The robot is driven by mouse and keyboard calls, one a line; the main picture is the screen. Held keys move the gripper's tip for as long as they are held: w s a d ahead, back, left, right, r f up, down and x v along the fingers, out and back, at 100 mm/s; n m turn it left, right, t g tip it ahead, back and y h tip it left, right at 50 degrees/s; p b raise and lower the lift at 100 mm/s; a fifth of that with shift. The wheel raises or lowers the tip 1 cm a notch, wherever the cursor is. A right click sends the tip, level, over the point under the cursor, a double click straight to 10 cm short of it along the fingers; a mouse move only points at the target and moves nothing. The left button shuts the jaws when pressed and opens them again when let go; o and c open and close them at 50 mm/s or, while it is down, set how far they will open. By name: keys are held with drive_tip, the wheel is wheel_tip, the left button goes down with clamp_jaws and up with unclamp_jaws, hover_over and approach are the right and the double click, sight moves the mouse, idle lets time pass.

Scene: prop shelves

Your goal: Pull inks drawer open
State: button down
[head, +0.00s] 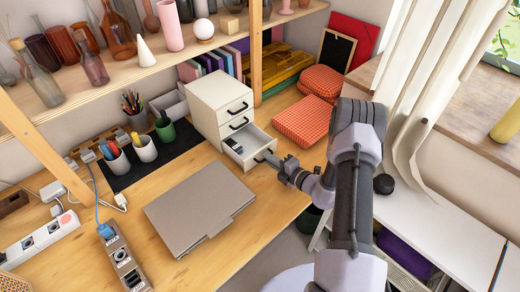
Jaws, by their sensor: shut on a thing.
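A small white drawer unit (208,102) stands on the wooden desk, with three drawers and dark handles on its front. Its bottom drawer (258,136) is pulled out, and a small dark and pale item (234,145) lies inside. The upper two drawers are closed. No label is readable to tell which is the inks drawer. My gripper (268,158) is at the bottom drawer's front, shut on its dark handle; the fingertips and handle are small and partly hidden in this view.
A grey closed folder or laptop (200,205) lies left of my gripper. Red checkered boxes (304,120) sit to the right of the drawer. Pen cups (144,148) stand on a dark mat. Glass bottles line the shelf (130,72) above. Bare desk (275,200) lies before the drawer.

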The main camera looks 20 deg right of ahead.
drive_tip(key=shift+f+v, duration=0.25)
drive_tip(key=shift+v, duration=0.9)
drive_tip(key=shift+s+f, duration=0.1)
drive_tip(key=c, duration=1.5)
unclamp_jaws()
drive_tip(key=shift+s+d, duration=0.1)
drive_tip(key=shift+c, duration=0.2)
drive_tip(key=p+v, duration=0.4)
drive_tip(key=v, duration=1.3)
drive_tip(key=shift+s+d, duration=0.1)
drive_tip(key=shift+s, duration=0.1)
